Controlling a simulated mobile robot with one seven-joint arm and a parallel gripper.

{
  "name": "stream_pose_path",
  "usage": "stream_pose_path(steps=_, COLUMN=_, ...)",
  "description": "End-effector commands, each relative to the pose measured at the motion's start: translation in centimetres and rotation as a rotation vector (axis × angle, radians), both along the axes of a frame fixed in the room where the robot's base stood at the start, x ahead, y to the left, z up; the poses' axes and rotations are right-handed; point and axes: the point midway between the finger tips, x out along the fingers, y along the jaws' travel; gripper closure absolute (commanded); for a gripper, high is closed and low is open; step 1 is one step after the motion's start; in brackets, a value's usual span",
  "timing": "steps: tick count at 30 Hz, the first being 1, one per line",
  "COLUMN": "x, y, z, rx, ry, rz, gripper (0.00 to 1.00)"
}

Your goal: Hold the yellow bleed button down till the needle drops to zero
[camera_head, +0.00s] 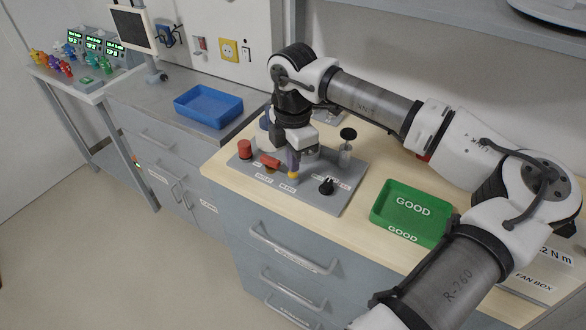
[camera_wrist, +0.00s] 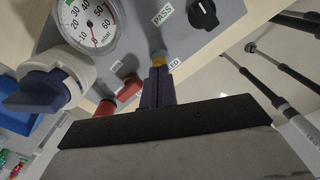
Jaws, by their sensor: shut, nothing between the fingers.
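The yellow bleed button (camera_head: 293,175) sits near the front edge of the grey panel (camera_head: 325,199). My gripper (camera_head: 292,164) points down over it with its dark fingers shut and empty. In the wrist view, the fingertips (camera_wrist: 159,72) are at the yellow button (camera_wrist: 160,59) and cover part of it. They look in contact, but I cannot tell how far it is pressed. The round gauge (camera_wrist: 88,18), marked in mbar up to 60, shows at the upper left of the wrist view. A thin red needle seems to point down near its lower scale; its exact reading is unclear.
A red knob (camera_head: 245,148), a red part (camera_head: 270,161) and a black knob (camera_head: 326,186) stand close around my gripper. A blue-handled valve (camera_wrist: 38,92) shows beside the gauge. A green GOOD tray (camera_head: 410,229) lies right; a blue tray (camera_head: 208,106) lies back left.

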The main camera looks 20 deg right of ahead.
Motion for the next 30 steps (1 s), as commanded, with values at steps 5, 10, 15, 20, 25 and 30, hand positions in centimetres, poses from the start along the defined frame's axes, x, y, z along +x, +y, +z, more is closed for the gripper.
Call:
stream_pose_path(steps=5, x=0.0, y=0.0, z=1.7, rx=0.0, ry=0.0, rz=0.0, gripper=1.0)
stream_pose_path(steps=10, x=0.0, y=0.0, z=3.1, rx=-0.001, ry=0.0, rz=0.0, gripper=1.0)
stream_pose_path(steps=15, x=0.0, y=0.0, z=4.4, rx=0.0, ry=0.0, rz=0.0, gripper=1.0)
stream_pose_path(steps=20, x=0.0, y=0.0, z=4.7, rx=0.001, ry=0.0, rz=0.0, gripper=1.0)
stream_pose_path(steps=25, x=0.0, y=0.0, z=4.6, rx=0.001, ry=0.0, rz=0.0, gripper=1.0)
stream_pose_path(steps=30, x=0.0, y=0.0, z=4.6, rx=0.001, ry=0.0, rz=0.0, gripper=1.0)
